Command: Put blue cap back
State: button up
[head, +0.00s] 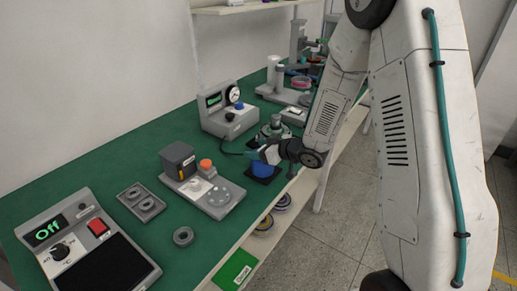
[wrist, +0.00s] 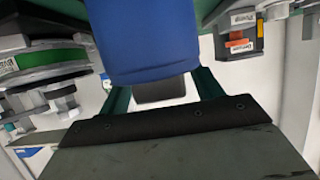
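The blue cap (head: 260,168) is low at the front edge of the green bench, above a dark square base (head: 266,179). My gripper (head: 262,155) is right at it, coming from the right. In the wrist view the cap (wrist: 145,40) fills the top middle, very close to the camera. The fingers of my gripper (wrist: 163,88) are spread apart, and the cap sits nearer the left finger and hides part of it. Light background shows between the right finger and the cap's lower end. The fingertips are hidden, so contact is unclear.
A grey dial unit (head: 230,112) stands behind the gripper. A grey fixture plate (head: 222,204) with an orange-topped part lies to the left. A grey ring (head: 183,236) and a small tray (head: 133,193) are farther left. A shelf with round parts (head: 264,224) is below the bench edge.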

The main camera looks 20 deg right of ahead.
jog(key=shift+d+r, duration=0.15)
jog(key=shift+r, duration=0.05)
jog(key=s+d+r+m+g+h, duration=0.25)
jog(key=s+d+r+h, duration=0.3)
jog(key=s+r, duration=0.3)
jog(key=s+d+r+m+g+h, duration=0.1)
jog(key=s+d+r+m+h, duration=0.2)
jog(key=s+d+r+h, duration=0.35)
jog(key=s+a+r+g+y, duration=0.1)
jog(key=s+a+g, duration=0.1)
jog(key=s, duration=0.6)
jog(key=s+a+r+m+g+y, duration=0.1)
jog(key=s+a+r+g, duration=0.1)
jog(key=s, duration=0.6)
jog(key=s+a+r+g+y, duration=0.2)
jog(key=s+a, duration=0.2)
jog(key=s, duration=0.4)
jog(key=shift+m, duration=0.35)
